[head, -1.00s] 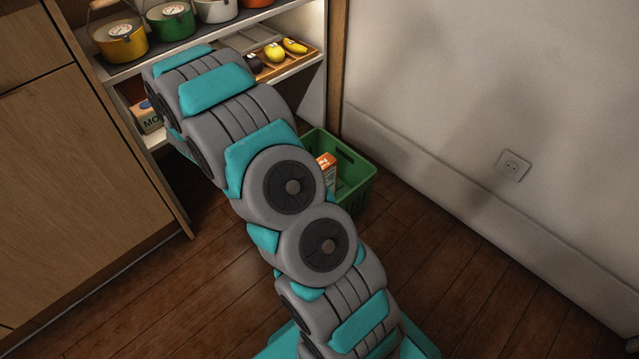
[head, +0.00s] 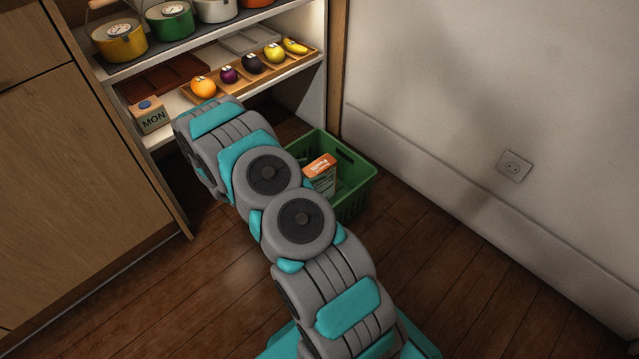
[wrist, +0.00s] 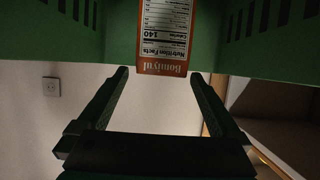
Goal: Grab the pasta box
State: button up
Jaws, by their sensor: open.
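The pasta box (head: 320,176), an orange and white carton, stands inside a green basket (head: 353,197) on the floor, leaning a little. In the wrist view the carton (wrist: 165,30) appears upside down, with its nutrition label and orange band towards me. My gripper (wrist: 159,76) is open and empty there. Its two fingers lie to either side of the carton's line, with their tips just short of the orange band. In the head view my gripper is hidden behind my arm.
Shelves behind the basket hold a wooden tray (head: 217,88) of fruit, a carton marked MON (head: 150,116) and several pots. A wooden cabinet (head: 75,180) stands at the left and a white wall (head: 450,100) at the right. Floor right of my arm is clear.

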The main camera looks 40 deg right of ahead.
aim_at(319, 168)
jog(key=shift+f+x, duration=0.1)
jog(key=shift+x, duration=1.15)
jog(key=shift+f+x, duration=0.15)
jog(key=shift+x, duration=1.05)
jog(key=shift+c, duration=0.2)
grip_shut()
